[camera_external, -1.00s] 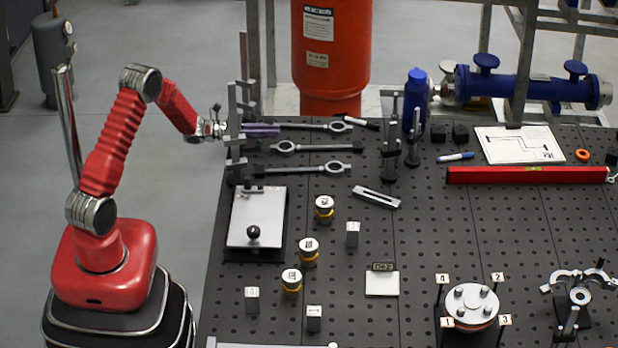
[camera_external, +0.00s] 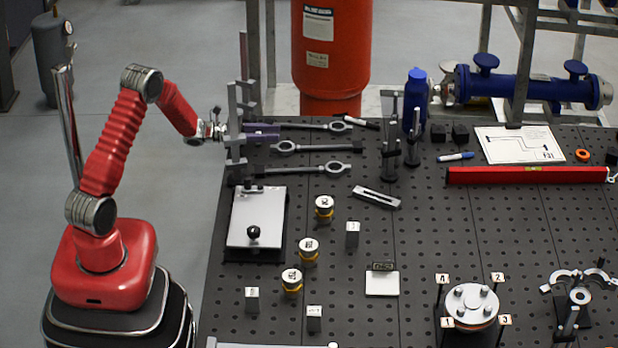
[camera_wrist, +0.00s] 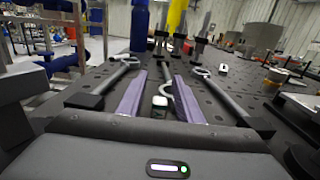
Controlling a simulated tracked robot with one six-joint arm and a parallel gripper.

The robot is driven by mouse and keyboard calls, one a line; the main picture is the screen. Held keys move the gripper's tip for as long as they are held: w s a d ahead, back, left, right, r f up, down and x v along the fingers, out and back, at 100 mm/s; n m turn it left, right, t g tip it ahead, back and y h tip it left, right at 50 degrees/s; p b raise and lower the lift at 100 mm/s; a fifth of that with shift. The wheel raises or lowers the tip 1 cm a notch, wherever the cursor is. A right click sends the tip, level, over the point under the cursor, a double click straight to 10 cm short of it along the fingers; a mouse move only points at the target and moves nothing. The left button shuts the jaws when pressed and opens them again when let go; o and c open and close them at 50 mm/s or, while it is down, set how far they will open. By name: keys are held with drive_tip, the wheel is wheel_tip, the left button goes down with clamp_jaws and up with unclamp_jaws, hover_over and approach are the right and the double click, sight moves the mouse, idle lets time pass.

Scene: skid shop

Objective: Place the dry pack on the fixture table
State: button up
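The fixture table (camera_external: 430,230) is the dark perforated top in the external view. My gripper (camera_external: 276,131) is over its far left edge, above the wrenches, with purple fingers pointing right. In the wrist view my gripper (camera_wrist: 157,82) shows two purple fingers spread apart. I cannot pick out the dry pack for sure in either view.
Several wrenches (camera_external: 310,169) lie below and beside my gripper. A blue bottle (camera_external: 416,100) and dark stands (camera_external: 390,150) are further right. A plate fixture (camera_external: 254,220), yellow-ringed cylinders (camera_external: 309,250) and grey blocks (camera_external: 352,236) stand nearer. Bare table lies right of centre.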

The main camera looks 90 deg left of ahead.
drive_tip(key=shift+s+r, duration=0.1)
drive_tip(key=s, duration=1.1)
drive_tip(key=shift+s, duration=0.4)
drive_tip(key=w+r+n+y, duration=0.1)
drive_tip(key=w+r+n+g, duration=0.1)
drive_tip(key=w, duration=0.1)
drive_tip(key=w+a+n+g+y, duration=0.1)
drive_tip(key=n, duration=0.1)
drive_tip(key=shift+w+r+y, duration=0.2)
drive_tip(key=shift+r+y, duration=0.1)
drive_tip(key=shift+r, duration=0.1)
drive_tip(key=d+r+n+g+y, duration=0.6)
drive_tip(key=r+n, duration=0.3)
drive_tip(key=n, duration=0.8)
drive_tip(key=s+d+n+g+h, duration=0.1)
drive_tip(key=s+d+n+h, duration=0.2)
drive_tip(key=d, duration=1.2)
drive_tip(key=s+d+r+n+g+h, duration=0.1)
drive_tip(key=s+d+n, duration=0.5)
drive_tip(key=d, duration=0.8)
drive_tip(key=s+d+n+g+h, duration=0.2)
drive_tip(key=s+d+n+h, duration=0.2)
drive_tip(key=d, duration=1.1)
drive_tip(key=shift+s+d+r+n+h, duration=0.2)
drive_tip(key=shift+d+r+n+h, duration=0.1)
drive_tip(key=shift+n, duration=0.7)
